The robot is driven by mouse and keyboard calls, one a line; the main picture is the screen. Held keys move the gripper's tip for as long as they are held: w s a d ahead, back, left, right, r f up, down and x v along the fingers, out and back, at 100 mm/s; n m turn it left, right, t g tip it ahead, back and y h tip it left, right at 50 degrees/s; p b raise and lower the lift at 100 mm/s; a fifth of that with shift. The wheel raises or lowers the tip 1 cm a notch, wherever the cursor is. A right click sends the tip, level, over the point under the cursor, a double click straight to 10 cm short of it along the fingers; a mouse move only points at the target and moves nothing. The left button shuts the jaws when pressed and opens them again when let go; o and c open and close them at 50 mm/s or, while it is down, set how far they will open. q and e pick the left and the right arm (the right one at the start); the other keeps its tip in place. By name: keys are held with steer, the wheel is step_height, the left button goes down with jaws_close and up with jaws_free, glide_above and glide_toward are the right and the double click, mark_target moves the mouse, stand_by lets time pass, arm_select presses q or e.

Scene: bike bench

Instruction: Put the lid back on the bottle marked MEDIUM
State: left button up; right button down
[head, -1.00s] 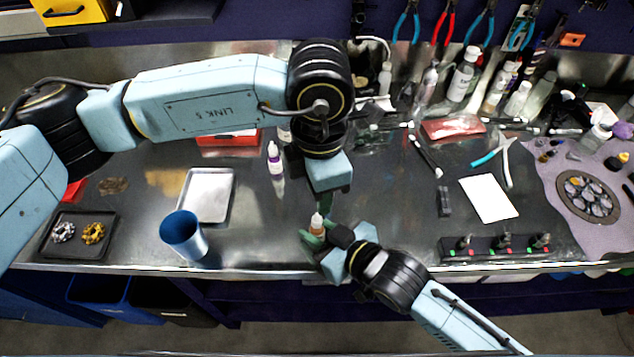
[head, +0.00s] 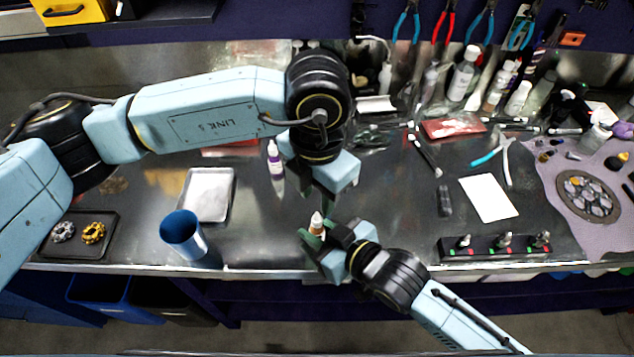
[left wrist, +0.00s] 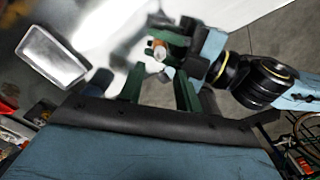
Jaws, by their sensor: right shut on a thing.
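A small bottle (head: 316,224) with a brownish-orange body and a white tip is held upright in my right gripper (head: 314,236), near the bench's front edge. It also shows in the left wrist view (left wrist: 157,49). My left gripper (head: 327,207) points down just above and behind this bottle. In the left wrist view its two green fingers (left wrist: 158,85) are apart with nothing between them. Another small bottle with a purple label (head: 275,160) and white top stands farther back on the bench. I cannot read MEDIUM on any bottle, nor make out a loose lid.
A metal tray (head: 207,216) and a blue cup (head: 180,232) are to the left. A dark tray with gears (head: 82,248) is at far left. A white card (head: 488,197) and a black rack (head: 500,245) are to the right. Several bottles crowd the back right.

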mark_target(317, 213)
arm_select(q)
steer(key=shift+f, duration=3.15)
jaws_close()
steer(key=m, duration=0.5)
steer(key=shift+o, duration=0.3)
jaws_free()
steer(key=shift+r, duration=2.3)
steer(key=shift+c, duration=0.3)
